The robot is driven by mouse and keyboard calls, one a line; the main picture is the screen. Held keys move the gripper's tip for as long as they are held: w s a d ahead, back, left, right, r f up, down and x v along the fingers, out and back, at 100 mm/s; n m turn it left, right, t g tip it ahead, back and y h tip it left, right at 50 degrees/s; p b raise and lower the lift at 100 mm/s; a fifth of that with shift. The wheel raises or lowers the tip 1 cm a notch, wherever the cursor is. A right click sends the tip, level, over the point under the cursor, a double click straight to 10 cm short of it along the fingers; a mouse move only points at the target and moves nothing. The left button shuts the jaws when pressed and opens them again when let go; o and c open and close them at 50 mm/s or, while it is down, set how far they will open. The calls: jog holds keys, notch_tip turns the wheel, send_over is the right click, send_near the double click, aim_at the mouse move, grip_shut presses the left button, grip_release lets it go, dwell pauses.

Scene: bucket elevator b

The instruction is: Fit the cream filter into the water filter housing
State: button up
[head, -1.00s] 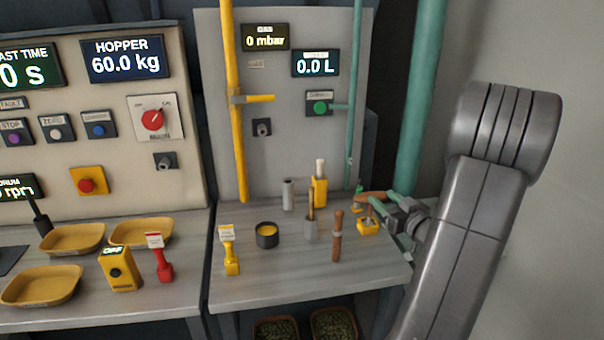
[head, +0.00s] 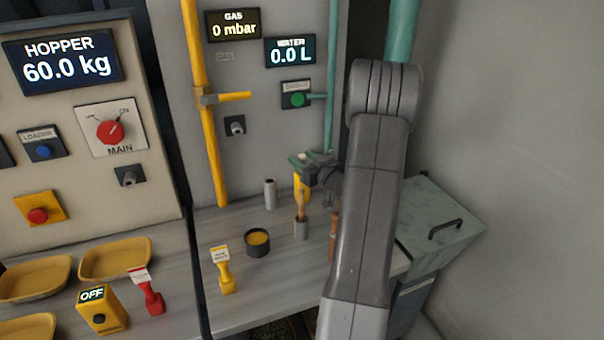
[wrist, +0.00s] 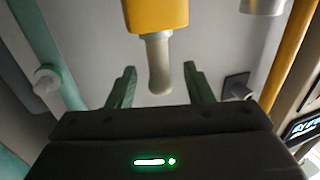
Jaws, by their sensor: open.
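The cream filter (wrist: 159,66) is a pale, round-ended cylinder standing out of a yellow holder (wrist: 156,15) in the upside-down wrist view. My gripper (wrist: 159,78) is open, with its two green fingers on either side of the filter and visible gaps to it. In the head view the yellow holder (head: 302,184) stands at the back of the bench. My gripper (head: 303,160) is over it there and hides the filter. I cannot make out the water filter housing for certain; a teal water pipe (head: 333,90) runs down the wall panel.
A grey cylinder (head: 270,194) stands left of the holder. In front are a grey cup with a brush (head: 301,228), a black pot (head: 257,243) and a yellow tagged tool (head: 224,274). A yellow gas pipe (head: 206,140) runs up the panel. A green-grey lidded box (head: 440,225) is at right.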

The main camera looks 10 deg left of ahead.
jog(key=shift+p+x, duration=0.3)
jog(key=shift+x, duration=0.95)
grip_shut()
jog(key=shift+r, duration=0.15)
